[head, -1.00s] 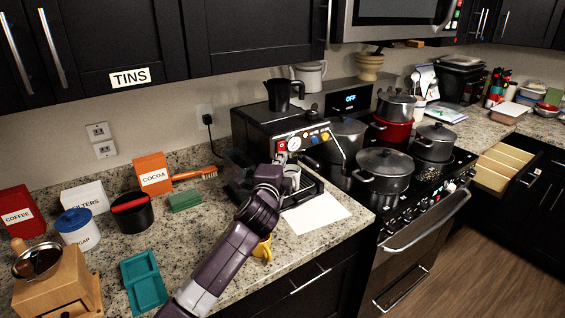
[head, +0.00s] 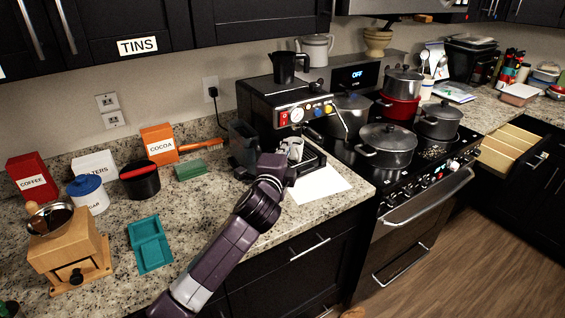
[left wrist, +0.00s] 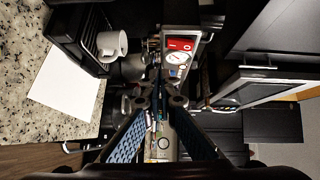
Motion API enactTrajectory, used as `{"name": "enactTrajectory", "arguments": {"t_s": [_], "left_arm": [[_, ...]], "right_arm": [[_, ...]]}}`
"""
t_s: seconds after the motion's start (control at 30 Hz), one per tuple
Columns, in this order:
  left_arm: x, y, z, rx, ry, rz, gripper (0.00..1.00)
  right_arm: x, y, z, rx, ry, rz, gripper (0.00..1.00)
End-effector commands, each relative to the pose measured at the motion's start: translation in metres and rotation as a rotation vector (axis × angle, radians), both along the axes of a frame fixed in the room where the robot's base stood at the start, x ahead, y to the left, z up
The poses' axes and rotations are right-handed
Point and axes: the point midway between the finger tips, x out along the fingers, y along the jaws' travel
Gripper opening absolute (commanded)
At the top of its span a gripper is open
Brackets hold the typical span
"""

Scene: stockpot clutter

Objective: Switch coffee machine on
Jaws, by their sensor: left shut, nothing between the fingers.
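The black coffee machine (head: 262,98) stands on the counter left of the stove. Its front panel has a red switch (head: 284,118), a round white gauge (head: 297,115) and blue and yellow knobs. The red switch plate (left wrist: 181,43) and gauge also show in the left wrist view. A white mug (head: 295,148) sits on the machine's tray. My left gripper (left wrist: 160,88) is shut and empty; in the head view it is low in front of the machine, below the panel. Its tips look apart from the switch. The switch's position is too small to tell. My right gripper is out of view.
A white paper (head: 318,184) lies right of my gripper. A black pitcher (head: 288,68) stands on the machine. Pots, including a large lidded one (head: 387,145), crowd the stove. Tins, a grinder (head: 70,248) and a teal tray (head: 150,244) stand left.

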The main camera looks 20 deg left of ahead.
Motion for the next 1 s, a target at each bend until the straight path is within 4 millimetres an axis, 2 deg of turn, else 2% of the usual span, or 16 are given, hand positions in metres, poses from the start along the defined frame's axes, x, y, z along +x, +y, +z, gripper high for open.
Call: {"name": "enactTrajectory", "arguments": {"t_s": [0.03, 0.13, 0.4, 1.0], "left_arm": [[-0.009, -0.002, -0.004, 0.000, 0.000, -0.003, 0.00], [-0.024, -0.004, -0.005, 0.001, 0.000, -0.002, 0.00], [-0.048, -0.007, -0.005, 0.000, -0.001, -0.002, 0.00], [-0.053, -0.007, -0.008, -0.009, 0.007, 0.000, 0.00]], "right_arm": [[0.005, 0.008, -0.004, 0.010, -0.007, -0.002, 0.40], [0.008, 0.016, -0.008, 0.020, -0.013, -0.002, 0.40], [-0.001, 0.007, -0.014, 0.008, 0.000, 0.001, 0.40], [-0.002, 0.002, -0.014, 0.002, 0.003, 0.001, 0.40]]}}
